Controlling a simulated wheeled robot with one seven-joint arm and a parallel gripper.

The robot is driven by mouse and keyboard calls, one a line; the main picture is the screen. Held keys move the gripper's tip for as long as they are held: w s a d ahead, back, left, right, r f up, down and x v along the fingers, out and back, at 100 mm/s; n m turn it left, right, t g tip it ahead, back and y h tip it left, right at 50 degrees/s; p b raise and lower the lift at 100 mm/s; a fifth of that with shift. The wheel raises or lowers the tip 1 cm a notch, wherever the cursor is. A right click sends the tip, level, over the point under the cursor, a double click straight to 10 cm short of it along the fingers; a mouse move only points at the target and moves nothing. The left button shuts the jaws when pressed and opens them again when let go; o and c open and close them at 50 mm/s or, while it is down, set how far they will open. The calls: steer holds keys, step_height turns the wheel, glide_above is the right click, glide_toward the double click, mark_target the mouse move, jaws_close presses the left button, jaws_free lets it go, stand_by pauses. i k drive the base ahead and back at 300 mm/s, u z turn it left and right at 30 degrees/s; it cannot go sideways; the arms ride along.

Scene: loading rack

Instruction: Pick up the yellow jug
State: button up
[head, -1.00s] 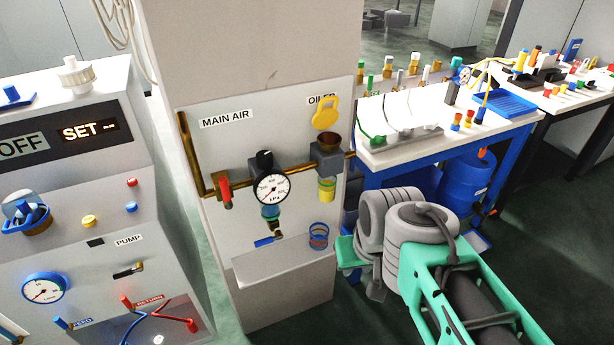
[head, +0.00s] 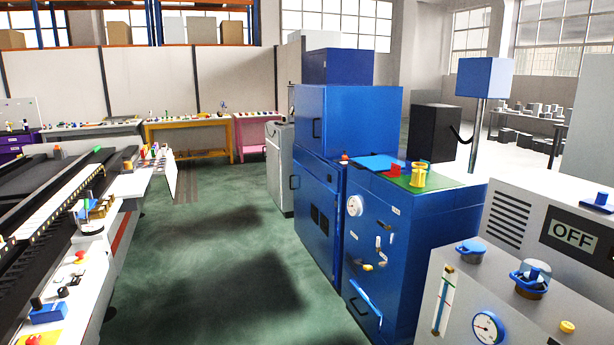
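A small yellow vessel (head: 418,176), which looks like the yellow jug, stands upright on top of the blue cabinet right of the picture's middle. My gripper is not in view.
A red item (head: 393,170) and a blue sheet (head: 374,162) lie beside the vessel. A taller blue cabinet (head: 345,123) stands behind to the left. A grey OFF panel machine (head: 512,225) is at the right, a long conveyor (head: 58,215) at the left. Green floor (head: 215,270) between is clear.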

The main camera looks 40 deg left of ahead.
mark_target(419, 176)
steer(key=u, duration=1.25)
steer(key=i, duration=2.3)
steer(key=u, duration=0.2)
